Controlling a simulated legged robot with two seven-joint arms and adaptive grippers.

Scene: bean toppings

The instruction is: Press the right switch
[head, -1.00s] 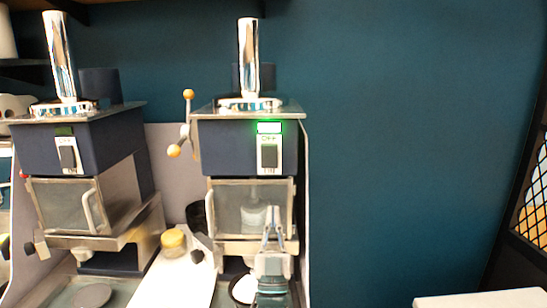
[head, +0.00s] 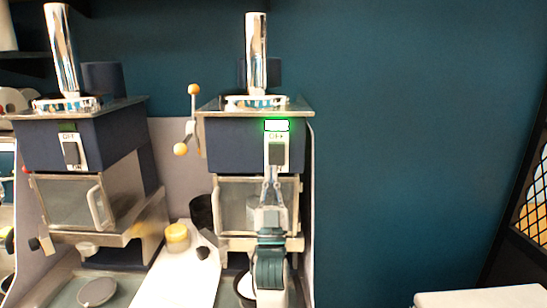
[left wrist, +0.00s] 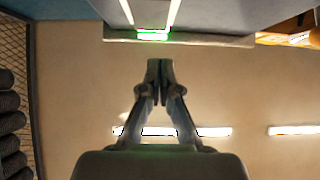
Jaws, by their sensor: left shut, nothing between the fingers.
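The right switch (head: 277,152) is a dark rocker on a white plate on the front of the right machine (head: 230,135). A green lit indicator (head: 276,125) glows just above it; it also shows in the left wrist view (left wrist: 152,35). My left gripper (head: 271,172) is shut and empty, pointing up, with its fingertips at the lower end of the switch plate in the head view. I cannot tell whether they touch it. In the left wrist view the closed fingertips (left wrist: 160,66) sit below the green light. My right gripper is not in view.
A left machine (head: 55,150) with its own switch (head: 71,152) stands to the left. A lever with orange knobs (head: 193,120) sits between the machines. The wall to the right is clear, above a white surface (head: 482,300).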

